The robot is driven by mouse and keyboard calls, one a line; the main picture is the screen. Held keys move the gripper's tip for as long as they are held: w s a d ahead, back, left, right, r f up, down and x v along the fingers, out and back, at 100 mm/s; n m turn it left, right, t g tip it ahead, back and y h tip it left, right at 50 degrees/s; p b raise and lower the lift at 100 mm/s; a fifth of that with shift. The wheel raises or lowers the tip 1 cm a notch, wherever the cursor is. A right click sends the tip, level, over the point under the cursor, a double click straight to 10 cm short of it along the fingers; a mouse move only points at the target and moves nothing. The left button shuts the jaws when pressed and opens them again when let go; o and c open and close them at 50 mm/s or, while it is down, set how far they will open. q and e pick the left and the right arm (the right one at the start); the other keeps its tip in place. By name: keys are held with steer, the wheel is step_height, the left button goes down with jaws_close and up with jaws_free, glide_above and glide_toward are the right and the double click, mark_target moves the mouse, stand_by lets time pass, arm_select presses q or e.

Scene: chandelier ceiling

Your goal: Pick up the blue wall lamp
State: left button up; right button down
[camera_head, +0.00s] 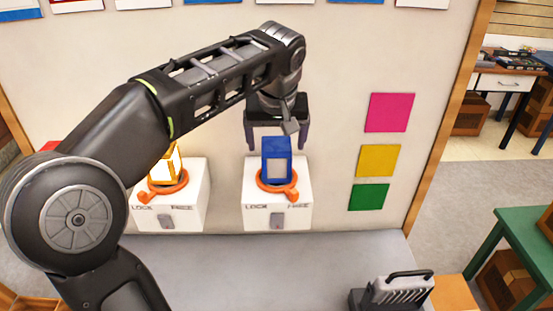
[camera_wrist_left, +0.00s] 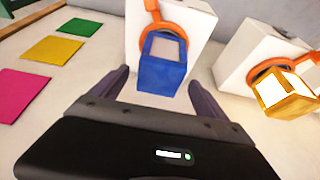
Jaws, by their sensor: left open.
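The blue wall lamp (camera_head: 276,160) sits in an orange ring (camera_head: 291,192) on a white wall box marked LOCK and FREE. In the left wrist view the blue lamp (camera_wrist_left: 162,72) lies ahead, between the lines of the fingers. My left gripper (camera_head: 277,143) is open, its two fingers on either side of the lamp's upper end. Whether the fingers touch the lamp cannot be told. In the left wrist view the gripper (camera_wrist_left: 158,88) shows both fingers apart with nothing between their bases. My right gripper is not in view.
A yellow lamp (camera_head: 166,166) in another orange ring stands to the left, partly behind my left arm. Pink (camera_head: 389,112), yellow (camera_head: 379,160) and green (camera_head: 368,197) squares are on the wall to the right. A grey toaster-like object (camera_head: 393,292) stands on the grey surface below.

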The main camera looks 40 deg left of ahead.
arm_select(q)
steer(key=shift+w+a+f+p, duration=0.1)
steer(key=shift+w+f+p, duration=0.05)
steer(key=shift+f+p, duration=0.25)
steer(key=p+x, duration=0.1)
steer(key=x, duration=0.2)
steer(key=shift+w+a+f, duration=0.1)
steer(key=shift+w+f, duration=0.05)
steer(key=shift+f, duration=0.1)
steer(key=shift+w+f, duration=0.15)
steer(key=shift+f, duration=0.2)
steer(key=shift+r, duration=0.1)
steer(key=c, duration=1.7)
steer(key=shift+r, duration=0.1)
step_height(320, 180, up, 10)
steer(key=shift+f, duration=0.1)
